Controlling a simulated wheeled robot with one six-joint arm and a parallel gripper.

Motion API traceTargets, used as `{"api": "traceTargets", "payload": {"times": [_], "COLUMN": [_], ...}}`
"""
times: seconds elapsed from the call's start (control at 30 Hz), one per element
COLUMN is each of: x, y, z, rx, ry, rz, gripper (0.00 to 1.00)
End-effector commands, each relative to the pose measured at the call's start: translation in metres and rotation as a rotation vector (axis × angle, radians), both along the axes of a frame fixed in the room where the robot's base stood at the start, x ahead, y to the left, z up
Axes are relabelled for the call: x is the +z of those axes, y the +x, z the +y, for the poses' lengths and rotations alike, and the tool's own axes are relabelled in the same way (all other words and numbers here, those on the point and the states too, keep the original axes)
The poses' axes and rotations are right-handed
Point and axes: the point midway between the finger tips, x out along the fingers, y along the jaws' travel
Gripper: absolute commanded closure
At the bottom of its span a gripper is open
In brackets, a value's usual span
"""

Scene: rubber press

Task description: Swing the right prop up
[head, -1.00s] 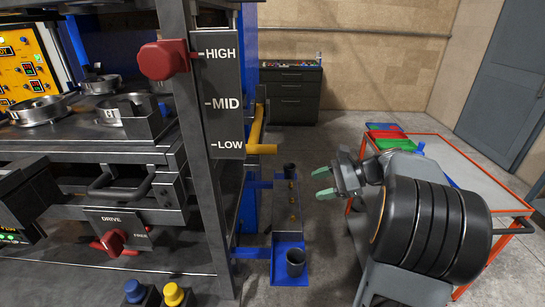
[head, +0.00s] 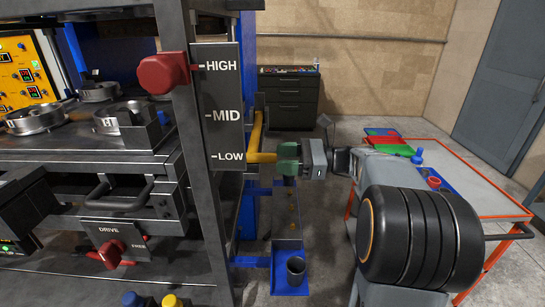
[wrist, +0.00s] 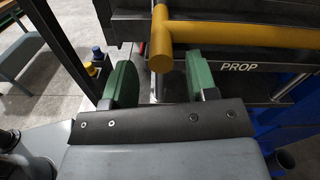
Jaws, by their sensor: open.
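The right prop is a yellow bar with a round handle end (head: 262,157), standing at the right side of the press frame. In the wrist view its yellow handle (wrist: 163,55) points toward me, beside the label PROP. My gripper (head: 284,160) has green fingers and is at the handle's end, level with it. In the wrist view my gripper (wrist: 160,85) is open, one finger to the left of the handle's end and one to the right below the bar. Whether a finger touches the handle I cannot tell.
A black panel (head: 221,105) marked HIGH, MID and LOW has a red knob (head: 163,71) beside it. A blue bracket holds a dark cup (head: 296,268) below my gripper. A red-framed cart (head: 490,195) stands on the right. The floor between is clear.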

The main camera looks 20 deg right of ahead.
Motion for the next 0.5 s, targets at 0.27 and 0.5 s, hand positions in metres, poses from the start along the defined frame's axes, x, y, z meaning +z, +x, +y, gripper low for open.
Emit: {"api": "traceTargets", "payload": {"times": [0.27, 0.5], "x": [0.000, 0.000], "y": [0.009, 0.011], "z": [0.029, 0.035], "rx": [-0.001, -0.002], "ry": [-0.001, -0.001], "rz": [0.000, -0.001], "gripper": [0.47, 0.47]}}
